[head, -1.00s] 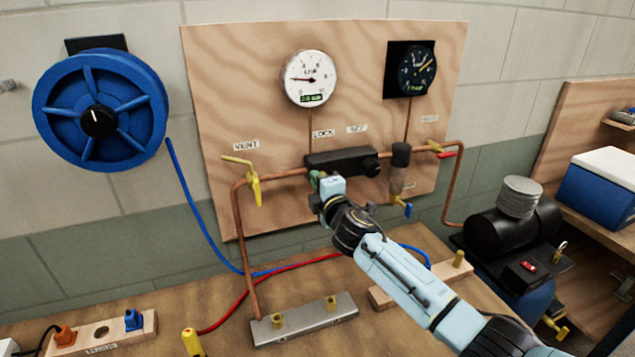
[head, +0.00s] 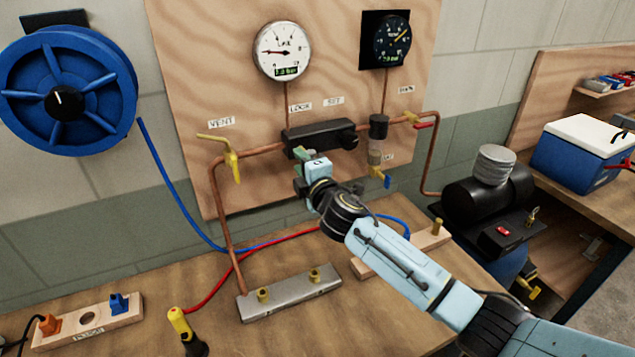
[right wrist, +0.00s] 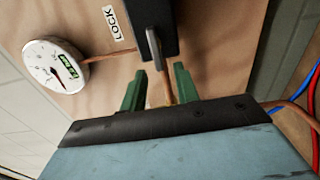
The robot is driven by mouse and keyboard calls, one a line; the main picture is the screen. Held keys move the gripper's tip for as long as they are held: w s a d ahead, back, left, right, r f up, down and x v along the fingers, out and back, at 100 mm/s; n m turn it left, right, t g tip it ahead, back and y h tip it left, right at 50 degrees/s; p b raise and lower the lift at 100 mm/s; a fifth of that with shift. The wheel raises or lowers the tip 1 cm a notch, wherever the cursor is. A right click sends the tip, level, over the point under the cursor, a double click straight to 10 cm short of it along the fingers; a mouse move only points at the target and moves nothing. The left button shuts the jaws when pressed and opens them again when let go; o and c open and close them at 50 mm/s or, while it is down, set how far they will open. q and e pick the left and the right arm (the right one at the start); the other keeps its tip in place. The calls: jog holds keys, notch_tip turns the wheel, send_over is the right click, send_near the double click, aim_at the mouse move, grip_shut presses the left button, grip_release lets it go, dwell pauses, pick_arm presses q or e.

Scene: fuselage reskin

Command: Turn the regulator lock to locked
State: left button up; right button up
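The black regulator block (head: 320,138) is mounted on the plywood panel under the LOCK label (head: 300,107) and the SET label (head: 333,101). In the right wrist view the block (right wrist: 128,22) shows a grey lock lever (right wrist: 154,46) beside the LOCK label (right wrist: 112,22). My right gripper (head: 302,165) is just below the left part of the block. In the right wrist view its green fingers (right wrist: 160,80) are apart, with nothing held between them. The lever lies just beyond the fingertips, roughly in line with the gap. My left gripper is out of view.
A copper pipe (head: 262,149) runs into the block, with a yellow vent valve (head: 232,163) to the left. A white gauge (head: 283,51) and a dark gauge (head: 386,40) hang above. A metal manifold (head: 291,292) lies on the bench below. A compressor (head: 487,196) stands right.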

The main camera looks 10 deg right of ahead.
jog(key=s+d, duration=0.2)
jog(key=s, duration=0.7)
jog(key=shift+s, duration=0.3)
jog(key=s+d+f+m+g+h, duration=0.15)
jog(key=s+f+m+g, duration=0.4)
jog(key=s, duration=0.65)
jog(key=s+d+f+m+g+h, duration=0.1)
jog(key=s+d+f+m+g, duration=0.25)
jog(key=s+f+m, duration=0.55)
jog(key=s+d+f+m+g+h, duration=0.15)
jog(key=s+f+m+g, duration=0.3)
jog(key=s, duration=0.95)
notch_tip(320, 180, down, 31)
jog(key=s+g+b, duration=0.2)
jog(key=s+b, duration=0.1)
jog(key=b, duration=0.3)
jog(key=s+d+f+b, duration=0.2)
jog(key=s+f, duration=0.5)
jog(key=f, duration=0.2)
jog(key=s+d+f+n+g+b, duration=0.1)
jog(key=s+f+b, duration=0.2)
jog(key=s+f, duration=0.5)
notch_tip(320, 180, down, 2)
jog(key=shift+s+d+f+y, duration=0.2)
jog(key=shift+s+d+y, duration=0.1)
jog(key=shift+d, duration=0.1)
